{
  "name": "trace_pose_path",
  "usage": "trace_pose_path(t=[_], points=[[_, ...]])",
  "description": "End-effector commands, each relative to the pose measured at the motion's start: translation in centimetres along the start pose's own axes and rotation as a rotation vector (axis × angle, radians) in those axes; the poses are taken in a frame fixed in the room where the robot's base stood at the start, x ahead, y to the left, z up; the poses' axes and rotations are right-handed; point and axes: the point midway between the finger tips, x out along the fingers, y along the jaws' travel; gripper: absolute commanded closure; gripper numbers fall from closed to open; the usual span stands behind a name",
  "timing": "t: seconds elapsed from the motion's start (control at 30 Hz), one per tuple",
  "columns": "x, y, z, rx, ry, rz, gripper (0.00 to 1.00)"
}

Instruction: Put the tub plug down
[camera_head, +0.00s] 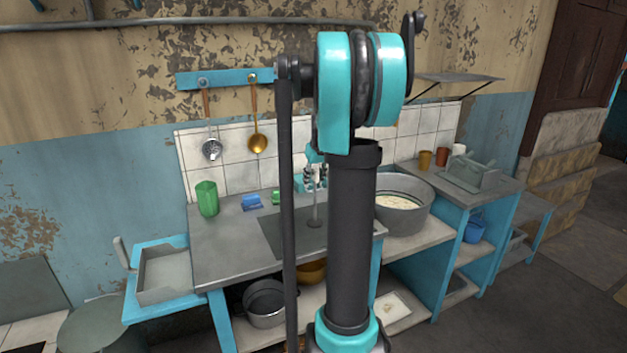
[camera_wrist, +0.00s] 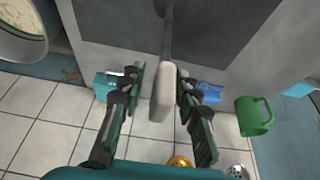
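The tub plug shows in the wrist view as a pale block-shaped handle (camera_wrist: 162,95) with a thin dark rod running away from it. In the head view its rod and grey foot (camera_head: 314,222) stand over the sink area (camera_head: 275,228). My gripper (camera_wrist: 160,80) has its fingers on both sides of the handle. A gap shows between the left finger and the handle; the right finger is close against it or touching. My gripper also shows in the head view (camera_head: 314,178), partly hidden by my arm. Whether the foot touches the sink bottom cannot be told.
A green mug (camera_head: 207,198), a blue box (camera_head: 252,201) and a green box (camera_head: 276,196) stand on the counter. A large pot (camera_head: 403,212) of pale contents stands right of the sink. A ladle (camera_head: 257,142) and a skimmer (camera_head: 211,148) hang on the tiled wall.

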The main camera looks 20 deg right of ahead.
Motion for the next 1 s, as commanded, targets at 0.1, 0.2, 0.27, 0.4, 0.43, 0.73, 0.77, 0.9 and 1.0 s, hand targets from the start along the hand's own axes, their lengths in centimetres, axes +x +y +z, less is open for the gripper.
trace_pose_path(t=[0.1,0.2,0.27,0.4,0.43,0.73,0.77,0.9,1.0], points=[[-0.2,0.0,-0.1,0.000,0.000,0.000,0.68],[-1.1,0.0,-0.1,0.000,0.000,0.000,0.68],[-2.0,0.0,-0.1,0.001,0.000,0.000,0.68],[-4.8,0.0,-0.1,0.001,0.000,0.000,0.68],[-5.5,0.0,0.0,0.001,0.000,0.000,0.68],[-10.8,0.0,-0.1,0.001,0.000,0.000,0.68],[-11.1,0.0,-0.1,0.001,0.000,0.000,0.68],[-12.1,0.0,-0.1,0.000,0.000,0.000,0.68],[-12.3,0.0,-0.1,0.000,0.000,0.000,0.68]])
